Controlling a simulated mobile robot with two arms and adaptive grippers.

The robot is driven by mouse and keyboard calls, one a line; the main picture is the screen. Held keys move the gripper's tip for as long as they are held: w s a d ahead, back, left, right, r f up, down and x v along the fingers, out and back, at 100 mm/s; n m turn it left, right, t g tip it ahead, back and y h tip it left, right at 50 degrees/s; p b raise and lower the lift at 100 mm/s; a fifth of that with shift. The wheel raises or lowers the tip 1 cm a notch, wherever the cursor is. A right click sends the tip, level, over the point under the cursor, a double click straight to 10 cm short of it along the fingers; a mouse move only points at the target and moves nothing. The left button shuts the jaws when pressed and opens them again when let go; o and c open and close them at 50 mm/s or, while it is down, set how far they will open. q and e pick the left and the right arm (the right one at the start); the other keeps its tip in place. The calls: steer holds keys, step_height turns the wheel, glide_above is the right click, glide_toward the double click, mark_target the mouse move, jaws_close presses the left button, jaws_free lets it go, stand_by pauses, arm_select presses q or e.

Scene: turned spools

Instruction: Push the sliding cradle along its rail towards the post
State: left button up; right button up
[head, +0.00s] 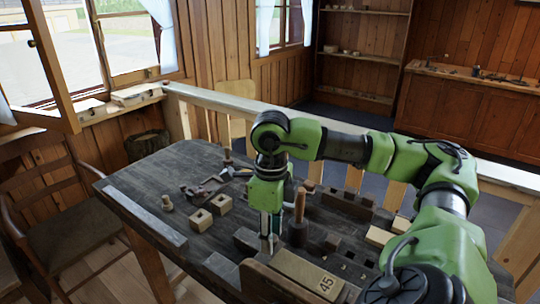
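My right gripper (269,238) points down over the dark workbench (165,180), at its near middle. Its pale fingers look close together, but I cannot tell whether they are open or shut, or touching anything. A dark block (246,240) lies just left of the fingers; it may be part of the cradle or rail, which I cannot tell apart clearly. A dark round piece with an upright wooden rod (299,207), possibly the post, stands just right of the gripper. The gripper and its arm hide part of the bench behind them. My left gripper is not in view.
A wooden block marked 45 (308,274) lies in front of the gripper. Wooden blocks with holes (201,220), a small turned spool (167,203) and several tools (205,189) lie to the left. A notched dark rack (346,205) stands behind right. The bench's left part is mostly clear.

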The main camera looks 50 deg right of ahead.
step_height(320, 180, up, 6)
steer(key=shift+w+r, duration=0.1)
steer(key=shift+r, duration=0.7)
stand_by(0.5)
